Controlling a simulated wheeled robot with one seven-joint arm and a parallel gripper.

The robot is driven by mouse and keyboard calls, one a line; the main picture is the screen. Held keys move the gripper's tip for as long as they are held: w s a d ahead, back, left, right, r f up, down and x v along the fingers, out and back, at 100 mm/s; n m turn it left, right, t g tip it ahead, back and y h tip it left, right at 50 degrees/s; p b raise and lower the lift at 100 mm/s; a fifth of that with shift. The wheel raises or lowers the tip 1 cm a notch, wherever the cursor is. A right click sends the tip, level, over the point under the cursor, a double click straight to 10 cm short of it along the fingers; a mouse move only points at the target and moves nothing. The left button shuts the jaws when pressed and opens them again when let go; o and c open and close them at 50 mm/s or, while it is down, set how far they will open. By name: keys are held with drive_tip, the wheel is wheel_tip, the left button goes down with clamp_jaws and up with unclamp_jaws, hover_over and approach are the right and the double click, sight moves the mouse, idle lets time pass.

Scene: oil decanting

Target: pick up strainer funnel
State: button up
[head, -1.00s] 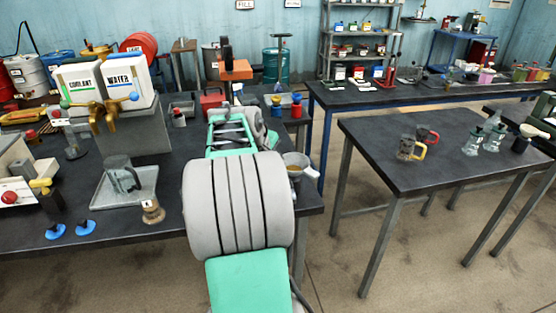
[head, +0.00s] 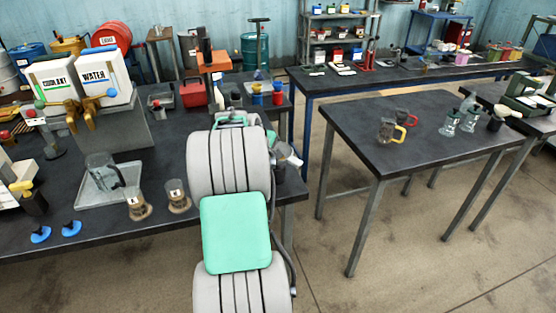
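A pale grey, funnel-like piece (head: 289,154), which may be the strainer funnel, shows just right of my arm near the right end of the left workbench. It looks tilted, and my arm covers part of it. A dark cup-like thing shows just below it. My arm reaches forward over the bench, and its links hide my gripper. I cannot see the fingers or whether they touch the pale piece.
Another table (head: 350,135) stands right, with mugs and flasks. Floor shows between them.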

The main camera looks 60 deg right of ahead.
clamp_jaws()
drive_tip(key=shift+f, duration=0.1)
idle(1.0)
